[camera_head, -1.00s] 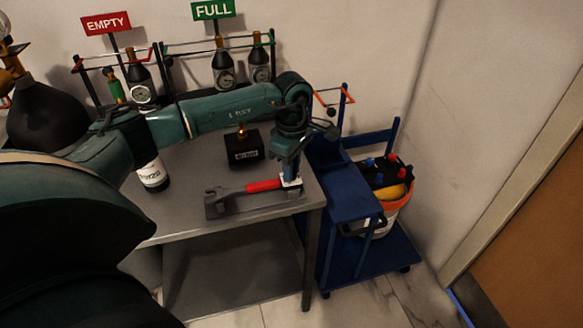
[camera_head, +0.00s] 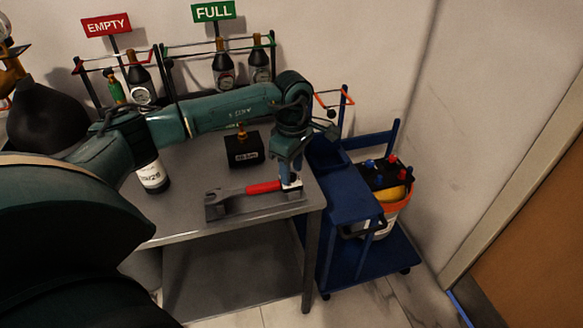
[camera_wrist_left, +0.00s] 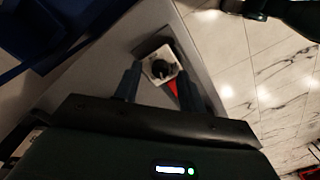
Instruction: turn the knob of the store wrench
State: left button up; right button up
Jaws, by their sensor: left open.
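The wrench (camera_head: 228,200) lies on the grey table, its grey open jaw to the left and a red grip (camera_head: 263,187) to the right. At its right end is a pale block, mostly hidden in the head view by my left gripper (camera_head: 290,179). In the left wrist view the pale block shows a dark round knob (camera_wrist_left: 160,69) on its face. The two fingers of my left gripper (camera_wrist_left: 158,78) are open, one on each side of the block. I cannot tell whether they touch it. My right gripper is not in view.
A black box (camera_head: 244,151) with a brass fitting stands behind the wrench. Bottles with gauges stand in racks under EMPTY (camera_head: 106,24) and FULL (camera_head: 213,11) signs. A blue cart (camera_head: 352,195) stands right of the table (camera_head: 262,207).

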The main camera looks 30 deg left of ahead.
aim_at(292, 173)
pick_arm(q)
notch_tip(292, 173, up, 13)
jog(key=shift+w+f, duration=0.15)
dwell(0.5)
